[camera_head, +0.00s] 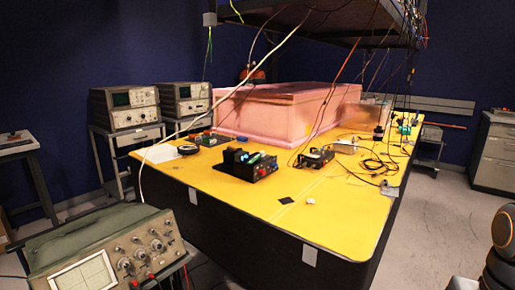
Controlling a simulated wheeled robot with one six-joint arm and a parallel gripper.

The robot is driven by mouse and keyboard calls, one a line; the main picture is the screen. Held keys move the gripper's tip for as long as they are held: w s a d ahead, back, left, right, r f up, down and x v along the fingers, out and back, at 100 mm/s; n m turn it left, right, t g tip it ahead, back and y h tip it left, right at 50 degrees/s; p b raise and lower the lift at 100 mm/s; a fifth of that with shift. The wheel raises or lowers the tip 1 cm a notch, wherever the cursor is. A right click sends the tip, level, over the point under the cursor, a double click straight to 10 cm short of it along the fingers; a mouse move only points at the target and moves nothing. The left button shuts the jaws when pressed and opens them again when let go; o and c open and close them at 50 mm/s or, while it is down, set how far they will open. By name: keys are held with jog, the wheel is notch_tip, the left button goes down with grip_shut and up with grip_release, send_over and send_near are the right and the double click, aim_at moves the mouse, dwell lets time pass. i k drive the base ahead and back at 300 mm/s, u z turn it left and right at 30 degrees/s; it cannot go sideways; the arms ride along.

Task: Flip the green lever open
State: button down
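No green lever can be made out for certain. A small green part (404,127) shows at the far right end of the yellow table, too small to tell its shape or position. A pale green cylinder-like piece (254,158) lies on the black device near the table's middle. The pink foam enclosure (265,118) stands at the back of the table and looks closed from here. My gripper is not in view; only a dark, orange-ringed part of my arm shows at the right edge.
The yellow table (310,230) has a bare front area. Cables hang from an overhead shelf (330,25) and lie at the table's right side. An oscilloscope (105,250) stands at front left. Grey floor (430,225) is open to the right, before a drawer cabinet (495,155).

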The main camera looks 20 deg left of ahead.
aim_at(258, 156)
jog(key=u, duration=0.8)
